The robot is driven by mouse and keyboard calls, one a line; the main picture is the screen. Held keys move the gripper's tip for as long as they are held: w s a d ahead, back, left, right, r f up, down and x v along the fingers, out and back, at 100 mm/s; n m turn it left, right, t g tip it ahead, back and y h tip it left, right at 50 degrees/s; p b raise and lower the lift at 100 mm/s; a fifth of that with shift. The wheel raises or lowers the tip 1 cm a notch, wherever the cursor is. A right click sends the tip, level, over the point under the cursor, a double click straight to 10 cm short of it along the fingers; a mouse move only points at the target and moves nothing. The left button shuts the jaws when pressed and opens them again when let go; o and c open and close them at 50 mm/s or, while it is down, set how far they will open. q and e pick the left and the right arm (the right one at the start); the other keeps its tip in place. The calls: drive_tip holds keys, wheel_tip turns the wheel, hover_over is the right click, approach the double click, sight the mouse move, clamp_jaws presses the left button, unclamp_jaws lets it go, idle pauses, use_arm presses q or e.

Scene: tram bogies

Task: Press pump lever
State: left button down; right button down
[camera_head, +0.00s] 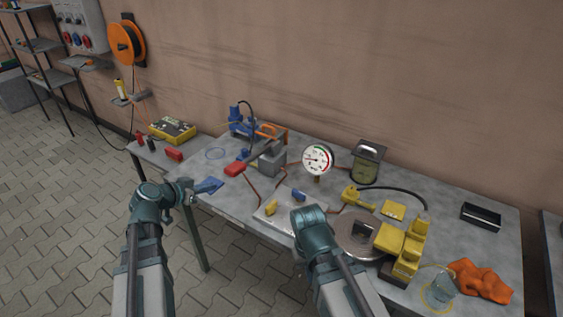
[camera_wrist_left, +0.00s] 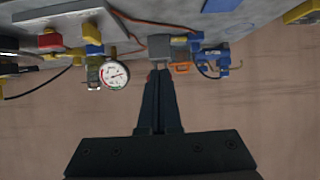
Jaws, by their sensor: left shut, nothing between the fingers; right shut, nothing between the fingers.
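The pump lever is a dark bar with a red grip (camera_head: 235,169), sloping from the grey pump block (camera_head: 270,160) toward the front left of the table. My left gripper (camera_head: 188,188) is at the table's left edge, left of and nearer than the red grip, and apart from it. In the left wrist view its dark fingers (camera_wrist_left: 160,85) are together and hold nothing; the pump block (camera_wrist_left: 159,46) shows beyond their tips. The lever is not clear there. My right wrist is over the front of the table, right of the lever; its fingers are hidden.
A round gauge (camera_head: 318,160) stands right of the pump. A blue device (camera_head: 238,122) with an orange frame is behind. A round grey disc (camera_head: 357,234) and a yellow tool (camera_head: 401,246) lie right of my right arm.

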use_arm(q)
drive_tip(key=w+d+r+g+y+p, duration=0.1)
drive_tip(key=w+r+g+p, duration=0.1)
drive_tip(key=r+p, duration=0.5)
drive_tip(key=w+d+r+g+y+p, duration=0.1)
drive_tip(key=w+d+r+g+p, duration=0.1)
drive_tip(key=r+p, duration=0.6)
drive_tip(key=p, duration=0.6)
drive_tip(key=shift+w+d, duration=0.25)
drive_tip(key=shift+f, duration=0.1)
drive_tip(key=b, duration=0.8)
hover_over(238, 165)
drive_tip(key=s+a, duration=0.1)
drive_tip(key=s, duration=0.1)
drive_tip(key=f, duration=0.8)
drive_tip(key=shift+w+f, duration=0.1)
drive_tip(key=shift+w, duration=0.15)
wheel_tip(238, 165, down, 2)
drive_tip(key=shift+s+f+b, duration=0.1)
drive_tip(key=shift+f+b, duration=0.05)
drive_tip(key=shift+b, duration=1)
drive_tip(key=shift+s+a+f+b, duration=0.15)
drive_tip(key=shift+f+b, duration=0.55)
